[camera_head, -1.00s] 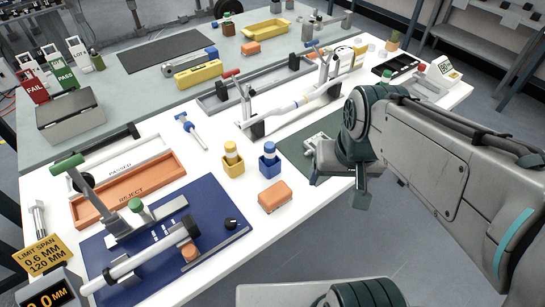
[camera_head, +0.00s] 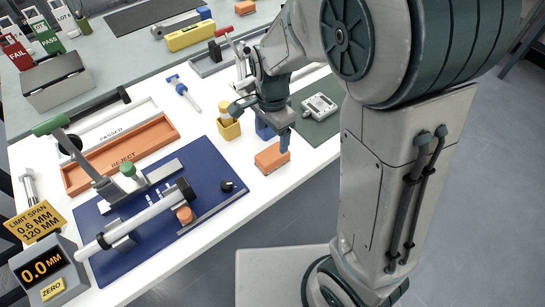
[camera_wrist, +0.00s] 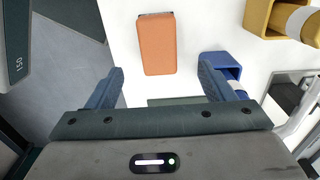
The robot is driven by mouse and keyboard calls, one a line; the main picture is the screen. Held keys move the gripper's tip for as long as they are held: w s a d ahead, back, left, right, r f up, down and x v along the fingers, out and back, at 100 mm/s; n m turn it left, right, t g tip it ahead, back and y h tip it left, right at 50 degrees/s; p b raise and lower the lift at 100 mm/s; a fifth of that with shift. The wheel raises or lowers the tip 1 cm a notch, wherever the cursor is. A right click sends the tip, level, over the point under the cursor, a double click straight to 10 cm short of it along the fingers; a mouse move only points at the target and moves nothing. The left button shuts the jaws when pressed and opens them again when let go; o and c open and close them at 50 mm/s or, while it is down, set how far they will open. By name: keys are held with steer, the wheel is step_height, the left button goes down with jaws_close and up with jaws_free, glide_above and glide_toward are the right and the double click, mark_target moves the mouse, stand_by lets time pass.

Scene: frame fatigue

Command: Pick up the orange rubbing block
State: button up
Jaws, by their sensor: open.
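The orange rubbing block (camera_head: 271,158) lies flat on the white table near its front edge, right of the blue mat. My gripper (camera_head: 262,124) is open and empty, pointing down above and just behind the block. In the wrist view the block (camera_wrist: 157,45) shows ahead of the gap between my open fingers (camera_wrist: 160,75), apart from both. The block's far corner is close to one finger in the head view; I cannot tell the exact height between them.
A blue holder (camera_wrist: 222,65) stands close beside the block, and a yellow holder (camera_head: 228,127) with a bottle is farther left. The blue mat (camera_head: 222,200) carries a gauge fixture. A second orange block (camera_head: 245,7) is on the back bench.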

mark_target(272, 153)
step_height(272, 153, down, 10)
steer(key=shift+s+d+r, duration=0.1)
steer(key=c, duration=1.2)
steer(key=shift+r, duration=0.15)
step_height(272, 153, up, 4)
steer(key=shift+f, duration=0.1)
steer(key=d+r, duration=0.2)
steer(key=d, duration=0.2)
steer(key=d+r, duration=0.2)
steer(key=d, duration=0.1)
steer(key=d+r+b, duration=0.1)
steer(key=d+r, duration=0.2)
steer(key=d, duration=0.1)
steer(key=shift+w+d, duration=0.3)
